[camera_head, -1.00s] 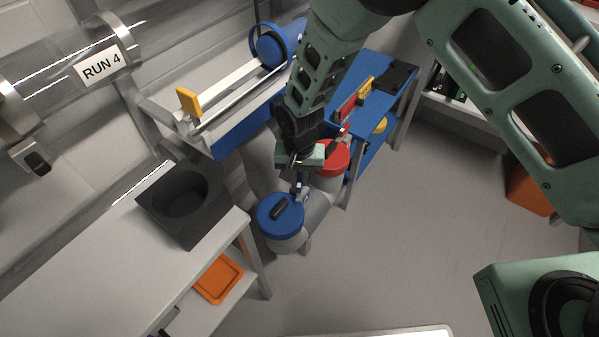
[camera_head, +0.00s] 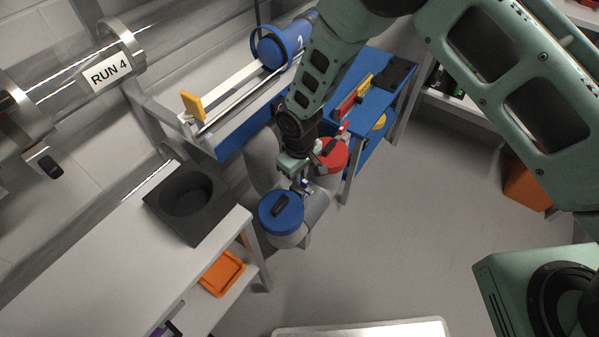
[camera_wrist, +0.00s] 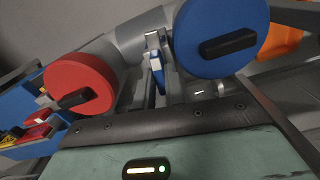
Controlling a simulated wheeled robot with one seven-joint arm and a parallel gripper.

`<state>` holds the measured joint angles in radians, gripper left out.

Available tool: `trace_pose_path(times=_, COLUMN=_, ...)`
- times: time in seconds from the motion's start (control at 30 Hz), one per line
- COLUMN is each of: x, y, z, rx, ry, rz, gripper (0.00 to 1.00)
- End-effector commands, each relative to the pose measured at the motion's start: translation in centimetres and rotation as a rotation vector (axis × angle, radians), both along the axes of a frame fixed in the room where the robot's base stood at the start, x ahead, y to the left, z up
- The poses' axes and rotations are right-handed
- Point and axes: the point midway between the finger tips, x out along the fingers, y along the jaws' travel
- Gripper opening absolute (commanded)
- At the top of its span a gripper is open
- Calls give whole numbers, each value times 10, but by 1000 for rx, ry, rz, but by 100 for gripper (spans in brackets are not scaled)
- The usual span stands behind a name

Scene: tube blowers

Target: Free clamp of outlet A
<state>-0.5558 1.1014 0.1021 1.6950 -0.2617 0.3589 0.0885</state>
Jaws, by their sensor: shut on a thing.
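Two outlets with round caps stand side by side below the blue bench, one with a blue cap (camera_head: 278,213) and one with a red cap (camera_head: 331,158). No letter is readable on either. A small blue-and-white clamp (camera_wrist: 156,58) sits between the caps in the wrist view, where the blue cap (camera_wrist: 222,28) is right and the red cap (camera_wrist: 88,84) is left. My gripper (camera_head: 302,183) reaches down between the caps. Its fingers (camera_wrist: 160,80) are shut on the clamp's lever; the exact contact is partly hidden.
A grey worktop (camera_head: 90,255) with a black socket block (camera_head: 222,205) is at left. The blue bench (camera_head: 232,138) holds a blue cylinder (camera_head: 285,45) behind the gripper. A blue cart (camera_head: 378,95) stands at right. The floor at lower right is mostly clear.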

Motion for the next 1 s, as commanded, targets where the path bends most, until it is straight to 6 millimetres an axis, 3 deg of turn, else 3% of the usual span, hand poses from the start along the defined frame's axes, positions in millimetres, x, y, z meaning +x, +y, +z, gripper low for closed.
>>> trace_pose_path(times=0.33, x=0, y=0, z=1, rx=1, ry=-1, rz=141, gripper=0)
trace_pose_path(times=0.87, x=0, y=0, z=1, rx=0, ry=-1, rz=167, gripper=0)
trace_pose_path(times=0.9, x=0, y=0, z=1, rx=0, ry=-1, rz=167, gripper=15)
trace_pose_path(times=0.97, x=0, y=0, z=1, rx=0, ry=-1, rz=166, gripper=31)
trace_pose_path(times=1.0, x=0, y=0, z=0, rx=0, ry=-1, rz=166, gripper=34)
